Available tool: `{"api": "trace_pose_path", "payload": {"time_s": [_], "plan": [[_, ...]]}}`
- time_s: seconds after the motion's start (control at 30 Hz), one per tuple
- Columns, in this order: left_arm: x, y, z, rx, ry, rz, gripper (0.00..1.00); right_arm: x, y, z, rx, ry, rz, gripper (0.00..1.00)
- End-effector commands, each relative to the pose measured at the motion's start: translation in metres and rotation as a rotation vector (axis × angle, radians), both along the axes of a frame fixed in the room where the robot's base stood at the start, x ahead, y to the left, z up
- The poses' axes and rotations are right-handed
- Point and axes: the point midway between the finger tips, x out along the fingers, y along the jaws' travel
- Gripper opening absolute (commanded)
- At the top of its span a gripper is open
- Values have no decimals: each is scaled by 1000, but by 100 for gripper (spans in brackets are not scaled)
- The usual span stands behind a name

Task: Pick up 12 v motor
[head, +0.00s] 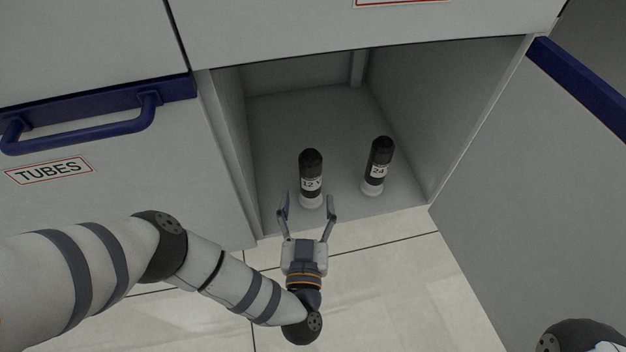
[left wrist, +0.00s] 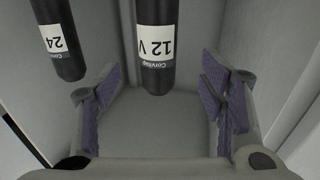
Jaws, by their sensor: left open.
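The 12 V motor (head: 311,178) is a dark cylinder with a white label and a pale base. It stands upright on the floor of an open cabinet compartment. My left gripper (head: 307,203) is open in front of it, with its fingers spread to either side of the motor's lower part. In the left wrist view the 12 V motor (left wrist: 156,45) shows between the open fingers, beyond their tips, and nothing is gripped. A similar motor labelled 24 (head: 377,166) stands to the right; it also shows in the left wrist view (left wrist: 58,40). My right gripper is not in view.
A drawer labelled TUBES (head: 50,170) with a blue handle (head: 90,128) is at the left. A grey door panel (head: 540,200) is at the right. Pale floor tiles (head: 400,290) lie in front.

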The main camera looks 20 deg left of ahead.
Motion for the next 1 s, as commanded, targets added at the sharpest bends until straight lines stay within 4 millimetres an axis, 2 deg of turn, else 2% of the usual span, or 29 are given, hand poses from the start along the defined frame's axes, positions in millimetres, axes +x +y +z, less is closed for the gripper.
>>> {"api": "trace_pose_path", "payload": {"time_s": [0.1,0.23,0.43,0.53,0.73,0.77,1.0], "plan": [[22,8,-3,1,1,1,64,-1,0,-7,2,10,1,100],[37,13,-1,-1,2,0,64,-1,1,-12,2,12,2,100],[73,23,1,-1,2,-1,64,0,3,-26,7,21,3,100],[82,26,3,0,2,-1,64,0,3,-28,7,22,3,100],[83,26,4,-1,2,-3,64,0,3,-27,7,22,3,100],[83,26,4,-1,2,-3,59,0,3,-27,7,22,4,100],[82,26,4,-1,2,-2,5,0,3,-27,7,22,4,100]]}}
